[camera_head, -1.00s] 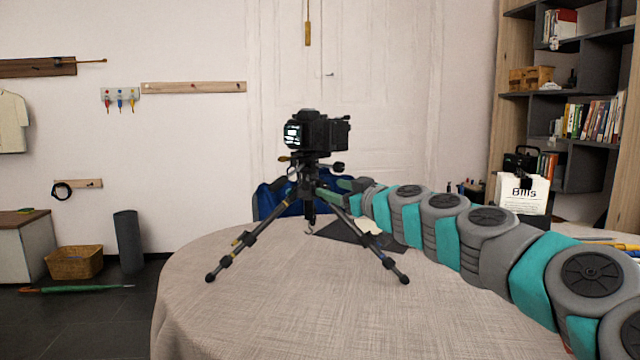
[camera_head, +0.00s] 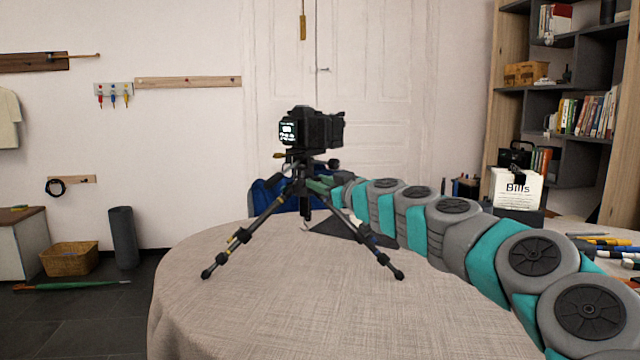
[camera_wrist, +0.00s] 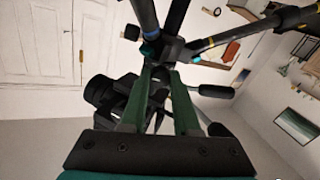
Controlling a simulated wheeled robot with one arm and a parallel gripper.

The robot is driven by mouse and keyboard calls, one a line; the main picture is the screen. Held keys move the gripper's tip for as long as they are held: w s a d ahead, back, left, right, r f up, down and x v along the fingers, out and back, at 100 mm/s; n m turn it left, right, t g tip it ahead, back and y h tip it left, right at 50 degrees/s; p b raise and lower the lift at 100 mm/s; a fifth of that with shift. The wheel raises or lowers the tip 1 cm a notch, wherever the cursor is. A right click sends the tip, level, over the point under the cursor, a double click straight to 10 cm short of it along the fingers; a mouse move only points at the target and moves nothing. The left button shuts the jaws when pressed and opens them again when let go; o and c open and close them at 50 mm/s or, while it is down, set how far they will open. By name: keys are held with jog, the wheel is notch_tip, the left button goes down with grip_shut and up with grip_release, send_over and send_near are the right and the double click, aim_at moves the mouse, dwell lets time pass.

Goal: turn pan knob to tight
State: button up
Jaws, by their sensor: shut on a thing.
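A black camera (camera_head: 312,128) sits on top of a black tripod (camera_head: 243,236) standing upright on the table. My gripper (camera_head: 313,184) reaches in from the right to the tripod's head, just below the camera; its tips are partly hidden there. In the wrist view the picture is upside down, and the two green fingers of my gripper (camera_wrist: 160,78) close around a small dark part at the tripod head, which I take for the pan knob (camera_wrist: 158,90). The fingers hide much of it, and its tightness cannot be told. The camera (camera_wrist: 98,92) hangs at the left there.
The round table (camera_head: 230,310) has a clear cloth in front of the tripod. A dark flat sheet (camera_head: 345,228) lies behind the tripod. A blue chair (camera_head: 266,197) stands behind the table. A shelf (camera_head: 550,110) and a second table with tools (camera_head: 605,245) are at the right.

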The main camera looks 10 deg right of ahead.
grip_shut()
jog(key=shift+f, duration=0.1)
jog(key=shift+m+b, duration=0.65)
jog(key=shift+m, duration=0.85)
jog(key=o, duration=0.6)
grip_release()
